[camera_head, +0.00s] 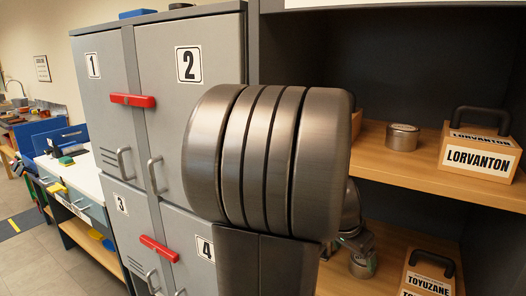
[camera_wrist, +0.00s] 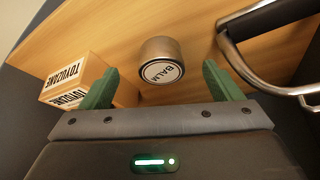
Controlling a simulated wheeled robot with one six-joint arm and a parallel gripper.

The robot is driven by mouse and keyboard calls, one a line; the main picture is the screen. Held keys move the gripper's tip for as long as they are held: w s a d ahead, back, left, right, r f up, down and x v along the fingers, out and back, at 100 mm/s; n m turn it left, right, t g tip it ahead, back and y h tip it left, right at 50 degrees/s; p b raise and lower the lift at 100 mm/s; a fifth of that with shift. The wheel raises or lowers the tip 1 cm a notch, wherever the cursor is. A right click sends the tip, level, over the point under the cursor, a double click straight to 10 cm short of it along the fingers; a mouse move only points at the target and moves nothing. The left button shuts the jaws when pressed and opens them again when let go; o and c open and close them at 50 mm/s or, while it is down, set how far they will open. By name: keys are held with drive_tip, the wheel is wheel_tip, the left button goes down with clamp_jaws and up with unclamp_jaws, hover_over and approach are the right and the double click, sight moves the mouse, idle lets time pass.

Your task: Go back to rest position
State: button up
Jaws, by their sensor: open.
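My gripper (camera_wrist: 160,88) shows in the wrist view with its two green fingers apart and nothing between them. A metal tin labelled BALM (camera_wrist: 158,48) is on the wooden shelf beyond the fingertips, apart from them. In the head view my arm's large grey joint fills the middle and hides much of the shelf and lockers. A metal tin (camera_head: 362,264) shows low behind the arm on the lower shelf.
A box labelled TOYUZANE (camera_wrist: 72,78) is left of the tin; a dark-and-metal handle (camera_wrist: 262,45) is at right. The upper shelf (camera_head: 385,160) holds another tin (camera_head: 402,138) and a LORVANTON box (camera_head: 481,152). Grey numbered lockers (camera_head: 105,75) with red bars stand left.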

sight(360, 261)
drive_tip(key=w+d, duration=0.1)
drive_tip(key=w+d+f, duration=0.1)
drive_tip(key=d, duration=0.1)
drive_tip(key=shift+w+d, duration=0.15)
drive_tip(key=shift+d, duration=0.1)
drive_tip(key=x, duration=0.2)
drive_tip(key=b+x, duration=0.1)
drive_tip(key=x, duration=0.2)
drive_tip(key=shift+a+f, duration=0.1)
drive_tip(key=shift+a, duration=0.15)
